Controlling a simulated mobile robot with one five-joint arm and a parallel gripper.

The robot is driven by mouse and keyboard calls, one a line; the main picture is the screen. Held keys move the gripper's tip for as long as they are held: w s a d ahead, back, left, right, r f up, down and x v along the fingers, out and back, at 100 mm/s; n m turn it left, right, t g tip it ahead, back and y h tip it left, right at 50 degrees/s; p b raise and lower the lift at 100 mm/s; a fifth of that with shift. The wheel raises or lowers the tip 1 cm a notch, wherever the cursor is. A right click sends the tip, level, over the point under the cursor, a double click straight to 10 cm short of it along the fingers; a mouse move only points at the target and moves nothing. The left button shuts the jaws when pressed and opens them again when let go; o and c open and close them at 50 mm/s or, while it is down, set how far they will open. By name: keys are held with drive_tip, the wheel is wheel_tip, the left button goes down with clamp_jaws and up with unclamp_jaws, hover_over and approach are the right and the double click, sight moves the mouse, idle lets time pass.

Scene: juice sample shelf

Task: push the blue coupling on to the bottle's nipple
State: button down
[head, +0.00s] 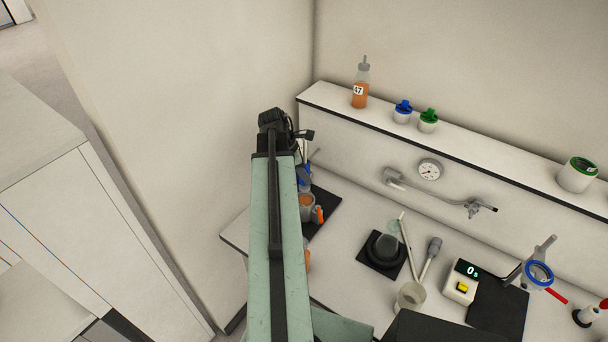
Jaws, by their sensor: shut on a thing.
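A blue part (304,178), which may be the coupling, shows just right of my raised arm, above a small container with orange contents (306,200). An orange piece (319,214) sticks out at that container's right side. My arm covers their left side. I cannot make out the nipple, or whether the blue part touches it. My gripper is hidden behind my arm, so its jaws and what they hold do not show.
A dark mat (325,212) lies under the container.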

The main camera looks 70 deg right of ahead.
drive_tip(key=shift+f+b, duration=0.55)
drive_tip(key=shift+f, duration=0.1)
drive_tip(key=shift+r, duration=0.1)
drive_tip(key=c, duration=0.9)
unclamp_jaws()
drive_tip(key=shift+c, duration=0.2)
drive_tip(key=p+v, duration=0.7)
drive_tip(key=shift+r, duration=0.35)
drive_tip(key=shift+w+a, duration=0.15)
drive_tip(key=shift+w, duration=0.05)
